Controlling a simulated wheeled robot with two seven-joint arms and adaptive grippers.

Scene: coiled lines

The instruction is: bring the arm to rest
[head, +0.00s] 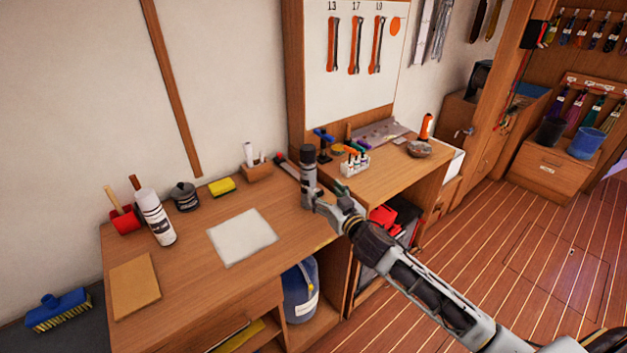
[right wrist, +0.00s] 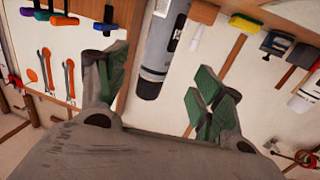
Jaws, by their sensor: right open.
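My right arm reaches in from the lower right in the head view, over the wooden floor to the edge of the workbench (head: 190,290). My right gripper (head: 341,188) is small and partly hidden by the arm there; only a bit of green finger pad shows. In the right wrist view the right gripper (right wrist: 157,82) has its green-padded fingers wide apart. Nothing is held between them. My left gripper is in neither view.
Wrenches (head: 355,45) hang on the wall panel. Floor space is free at the right.

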